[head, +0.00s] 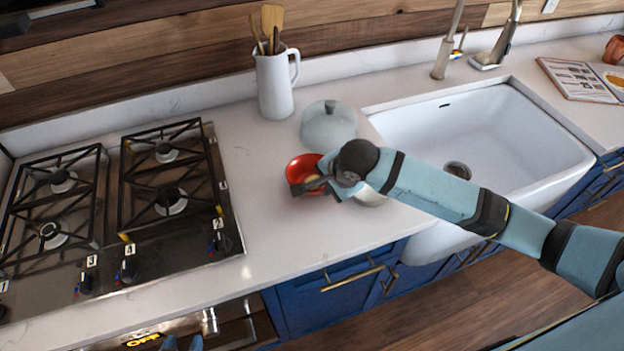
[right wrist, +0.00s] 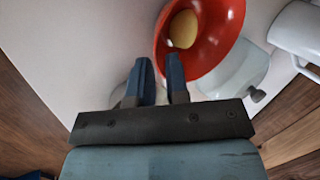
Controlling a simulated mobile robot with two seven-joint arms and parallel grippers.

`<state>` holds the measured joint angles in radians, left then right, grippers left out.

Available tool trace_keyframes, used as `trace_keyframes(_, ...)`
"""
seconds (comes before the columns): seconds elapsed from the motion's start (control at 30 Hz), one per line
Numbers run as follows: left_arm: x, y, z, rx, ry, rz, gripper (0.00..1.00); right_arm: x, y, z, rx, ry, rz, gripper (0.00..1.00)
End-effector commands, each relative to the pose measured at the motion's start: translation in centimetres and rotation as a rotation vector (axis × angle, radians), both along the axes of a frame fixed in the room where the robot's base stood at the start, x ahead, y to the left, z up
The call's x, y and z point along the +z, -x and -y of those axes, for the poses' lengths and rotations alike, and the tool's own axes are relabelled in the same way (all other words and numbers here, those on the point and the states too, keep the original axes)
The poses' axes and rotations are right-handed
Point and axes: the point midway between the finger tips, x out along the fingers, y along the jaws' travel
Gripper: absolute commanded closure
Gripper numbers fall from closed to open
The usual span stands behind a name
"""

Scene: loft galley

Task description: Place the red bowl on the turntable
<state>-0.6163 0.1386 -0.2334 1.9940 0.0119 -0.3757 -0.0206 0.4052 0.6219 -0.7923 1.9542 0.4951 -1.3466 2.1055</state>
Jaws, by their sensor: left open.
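The red bowl (head: 303,167) sits on the white counter with a yellow, rounded object (right wrist: 183,29) inside. My right gripper (head: 312,185) is at the bowl's near side. In the right wrist view its two fingers (right wrist: 160,76) are apart, with the bowl's red rim (right wrist: 225,45) close beyond the tips. Whether the rim lies between them is unclear. A pale round thing (head: 370,196) shows partly under my right arm; I cannot tell if it is the turntable. My left gripper (head: 182,344) is at the bottom edge, open, mostly cut off, and away from the bowl.
A clear domed lid (head: 328,128) stands behind the bowl, and a white pitcher (head: 274,85) with utensils behind that. A gas stove (head: 120,195) is left, a white sink (head: 480,125) right. The counter between stove and bowl is clear.

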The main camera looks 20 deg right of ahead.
Motion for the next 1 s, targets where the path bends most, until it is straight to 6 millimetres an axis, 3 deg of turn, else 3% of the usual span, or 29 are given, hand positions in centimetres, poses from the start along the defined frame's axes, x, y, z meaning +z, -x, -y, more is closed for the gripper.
trace_keyframes(0.5,0.7,-0.1,-0.3,0.004,-0.004,0.003,0.51,-4.9,-2.4,-0.3,0.001,0.002,0.001,0.85)
trace_keyframes(0.73,0.5,0.0,-0.3,0.004,-0.005,-0.001,0.51,-5.1,-2.4,-0.4,0.002,0.0,0.002,0.85)
trace_keyframes(0.8,0.5,0.0,-0.3,0.004,-0.005,-0.001,0.51,-5.1,-2.4,-0.3,0.002,0.0,0.002,0.99)
trace_keyframes(1.0,0.5,0.0,-0.2,0.004,-0.004,-0.001,0.51,-5.1,-2.3,-0.4,0.003,0.001,0.0,1.0)
